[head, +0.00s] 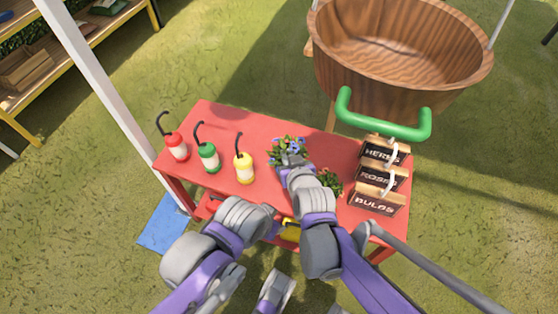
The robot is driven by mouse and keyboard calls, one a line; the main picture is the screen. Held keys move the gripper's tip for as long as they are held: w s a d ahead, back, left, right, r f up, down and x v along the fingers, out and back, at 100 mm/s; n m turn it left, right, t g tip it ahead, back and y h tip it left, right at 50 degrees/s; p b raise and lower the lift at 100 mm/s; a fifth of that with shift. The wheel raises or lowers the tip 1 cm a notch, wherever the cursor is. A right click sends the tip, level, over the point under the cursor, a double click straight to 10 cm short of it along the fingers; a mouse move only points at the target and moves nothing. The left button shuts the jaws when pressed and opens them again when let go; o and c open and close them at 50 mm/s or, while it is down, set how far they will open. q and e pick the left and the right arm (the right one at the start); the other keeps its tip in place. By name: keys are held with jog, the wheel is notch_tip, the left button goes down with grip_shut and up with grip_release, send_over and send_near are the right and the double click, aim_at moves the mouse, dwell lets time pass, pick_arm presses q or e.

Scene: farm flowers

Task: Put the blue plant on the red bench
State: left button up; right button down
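The blue plant (287,145), a small clump of blue flowers with green leaves, shows over the back middle of the red bench (221,178). My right gripper (290,160) is at the plant's near side and overlaps it in the head view. Its fingers are too small and covered to tell whether they are shut on the plant. I cannot tell whether the plant rests on the bench top or is just above it. My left arm's wrist (245,216) is at the bench's front edge; its fingers cannot be made out.
Red (176,147), green (208,157) and yellow (244,168) bottles stand on the bench's left. A green plant (331,183) is right of my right wrist. Wooden boxes (379,201) with a green handle (385,122) behind fill the right. A wooden tub (400,75) stands behind.

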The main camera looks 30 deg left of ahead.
jog(key=f, duration=0.2)
jog(key=f+b, duration=0.1)
jog(key=f, duration=0.1)
jog(key=f+b, duration=0.1)
jog(key=f, duration=0.1)
jog(key=shift+s+a+f, duration=0.2)
jog(key=shift+a, duration=0.15)
jog(key=shift+f+b, duration=0.85)
jog(key=shift+f, duration=1.3)
jog(key=shift+f, duration=0.1)
jog(key=c, duration=1)
grip_release()
